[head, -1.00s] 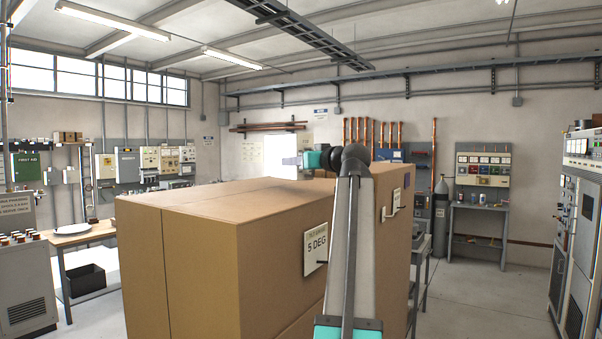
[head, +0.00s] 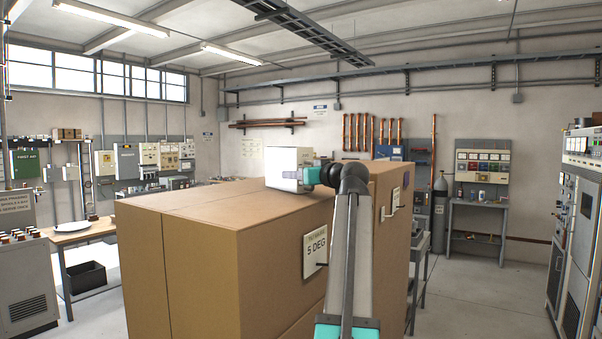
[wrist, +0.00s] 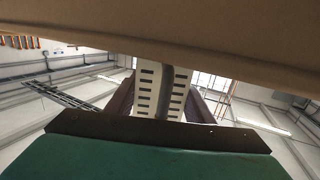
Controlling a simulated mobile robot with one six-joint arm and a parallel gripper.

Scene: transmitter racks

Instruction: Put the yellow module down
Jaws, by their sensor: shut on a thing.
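My gripper (wrist: 163,98) shows in the wrist view as dark jaw parts on either side of a pale piece with rows of dark slots (wrist: 146,90). It is shut on this piece, which I take to be the module; no yellow shows on it. In the head view a white boxy shape (head: 285,165) is at the end of my arm, low over the far part of the large cardboard box's top (head: 190,204). I cannot tell whether that shape is the module or part of my gripper, or whether it touches the box.
The cardboard box carries a "5 DEG" sign (head: 315,248) and fills the middle. A bench (head: 85,236) with a white dish (head: 70,226) stands left. Equipment racks (head: 572,235) stand right. Floor is open at the right (head: 480,295).

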